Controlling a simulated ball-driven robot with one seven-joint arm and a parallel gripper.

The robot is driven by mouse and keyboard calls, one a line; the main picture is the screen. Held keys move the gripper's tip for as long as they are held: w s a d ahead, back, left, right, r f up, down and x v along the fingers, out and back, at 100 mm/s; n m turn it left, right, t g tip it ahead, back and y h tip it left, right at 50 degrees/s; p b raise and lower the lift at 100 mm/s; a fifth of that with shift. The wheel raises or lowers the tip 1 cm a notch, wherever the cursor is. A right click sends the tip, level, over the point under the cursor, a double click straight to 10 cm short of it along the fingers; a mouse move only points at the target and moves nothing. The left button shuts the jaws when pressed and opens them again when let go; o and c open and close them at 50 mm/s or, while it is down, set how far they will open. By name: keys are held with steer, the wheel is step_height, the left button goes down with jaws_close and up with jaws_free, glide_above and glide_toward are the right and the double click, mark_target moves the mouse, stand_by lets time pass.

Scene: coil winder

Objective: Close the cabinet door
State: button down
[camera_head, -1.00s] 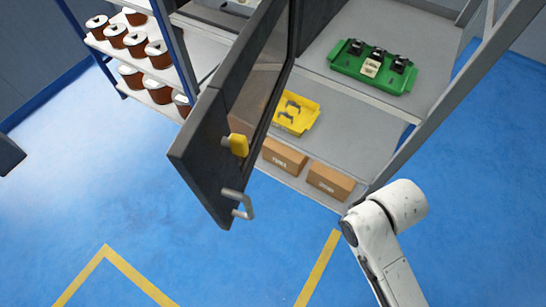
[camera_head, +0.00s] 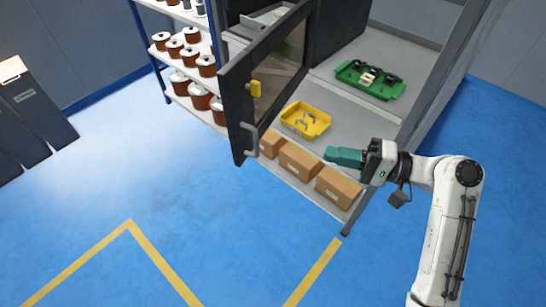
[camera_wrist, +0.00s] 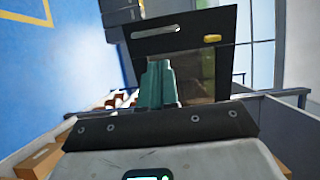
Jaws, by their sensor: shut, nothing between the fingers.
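The cabinet door (camera_head: 236,109) is a dark frame with a glass pane. It stands swung open toward me, with a grey bar handle (camera_head: 250,140) and a yellow latch (camera_head: 256,89) on its face. The cabinet (camera_head: 339,28) is a dark box on the grey shelf unit. My gripper (camera_head: 328,156) has teal fingers, shut and empty, pointing left above the front of the lower shelf. It is to the right of the door and apart from it. In the wrist view the door (camera_wrist: 180,45) is beyond the teal fingers (camera_wrist: 158,68), which hide part of it.
A yellow tray (camera_head: 292,127), a green tray (camera_head: 350,79) and cardboard boxes (camera_head: 298,160) sit on the shelves near my gripper. A rack with copper spools (camera_head: 206,66) stands behind the door. The blue floor in front is clear.

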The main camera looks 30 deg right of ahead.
steer(key=p+x, duration=0.2)
steer(key=x, duration=1.2)
steer(key=shift+p, duration=0.35)
steer(key=shift+r, duration=0.1)
